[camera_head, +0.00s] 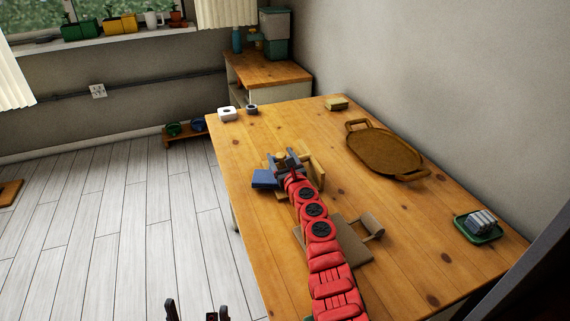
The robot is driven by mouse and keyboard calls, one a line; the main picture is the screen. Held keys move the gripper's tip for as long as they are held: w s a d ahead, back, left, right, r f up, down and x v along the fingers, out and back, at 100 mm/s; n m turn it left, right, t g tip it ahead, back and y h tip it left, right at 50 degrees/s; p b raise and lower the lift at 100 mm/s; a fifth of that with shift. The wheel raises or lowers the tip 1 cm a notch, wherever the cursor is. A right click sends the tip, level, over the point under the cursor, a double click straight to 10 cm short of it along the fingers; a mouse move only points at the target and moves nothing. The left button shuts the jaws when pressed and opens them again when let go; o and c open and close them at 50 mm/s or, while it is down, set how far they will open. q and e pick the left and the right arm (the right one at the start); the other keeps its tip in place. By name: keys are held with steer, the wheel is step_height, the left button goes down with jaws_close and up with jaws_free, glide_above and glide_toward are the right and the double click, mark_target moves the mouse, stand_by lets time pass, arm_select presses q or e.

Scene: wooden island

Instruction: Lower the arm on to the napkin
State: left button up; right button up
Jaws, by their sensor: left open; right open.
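A flat blue item (264,179), apparently the napkin, lies at the left edge of the wooden table. A pale wooden holder-like piece (317,168) stands just right of it, partly hidden by my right gripper (281,158). That gripper is at the end of the red arm, open, above or beside the holder. A small yellowish part (280,156) shows at its fingertips; I cannot tell whether it touches them. No separate holder arm is clearly visible. My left gripper (196,311) is open and empty at the bottom edge, left of the table.
A tan board (345,251) with a roll-like piece (373,225) lies beside the red arm. A brown oval tray (384,151) is at the right back. A green dish (478,227) holds a striped item. White and grey small items (227,113) sit at the back left.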

steer(key=shift+s+d+p, duration=0.2)
steer(key=shift+s+p, duration=0.3)
steer(key=shift+p, duration=0.05)
steer(key=p+v, duration=0.9)
steer(key=v, duration=0.5)
steer(key=shift+s+d+r, duration=0.15)
steer(key=shift+s, duration=0.2)
steer(key=shift+v, duration=0.75)
